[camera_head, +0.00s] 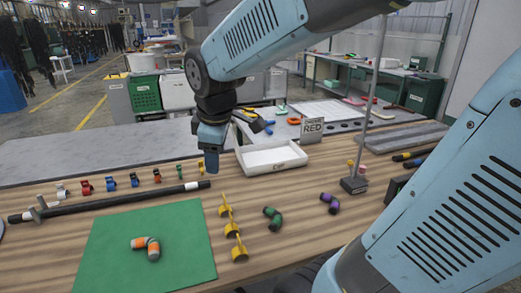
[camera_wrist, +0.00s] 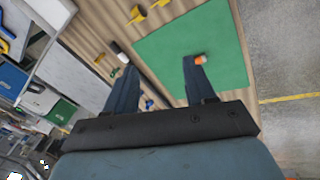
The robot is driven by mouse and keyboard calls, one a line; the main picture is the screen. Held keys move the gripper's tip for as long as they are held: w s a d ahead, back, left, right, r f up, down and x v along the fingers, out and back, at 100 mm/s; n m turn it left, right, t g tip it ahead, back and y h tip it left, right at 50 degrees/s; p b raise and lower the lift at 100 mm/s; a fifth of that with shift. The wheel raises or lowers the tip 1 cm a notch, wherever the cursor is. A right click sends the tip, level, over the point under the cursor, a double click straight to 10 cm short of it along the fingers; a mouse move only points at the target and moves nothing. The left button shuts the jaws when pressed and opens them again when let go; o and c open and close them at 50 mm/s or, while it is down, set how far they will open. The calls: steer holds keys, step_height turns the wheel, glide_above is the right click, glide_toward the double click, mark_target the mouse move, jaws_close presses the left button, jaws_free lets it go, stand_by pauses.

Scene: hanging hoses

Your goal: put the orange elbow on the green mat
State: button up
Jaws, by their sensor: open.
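The orange elbow (camera_head: 149,246), with grey parts, lies flat on the green mat (camera_head: 185,215) in the head view. In the wrist view, part of the elbow (camera_wrist: 200,59) shows on the mat (camera_wrist: 228,70), just beyond the tip of one finger, which hides some of it. My gripper (camera_head: 211,160) hangs above the back of the table, apart from the mat and elbow. In the wrist view my gripper (camera_wrist: 160,85) has its two fingers spread wide with nothing between them.
A black rod (camera_head: 115,201) lies behind the mat, with several small coloured fittings behind it. Yellow pieces (camera_head: 238,247), a green elbow (camera_head: 272,217) and a purple elbow (camera_head: 330,202) lie to the right.

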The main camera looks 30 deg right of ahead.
steer(key=s+d+r+m+t, duration=0.2)
steer(key=s+d+m, duration=0.4)
steer(key=s+m, duration=0.3)
steer(key=shift+s+d+r+m, duration=0.15)
steer(key=shift+d+r+m, duration=0.25)
steer(key=shift+r+m, duration=0.75)
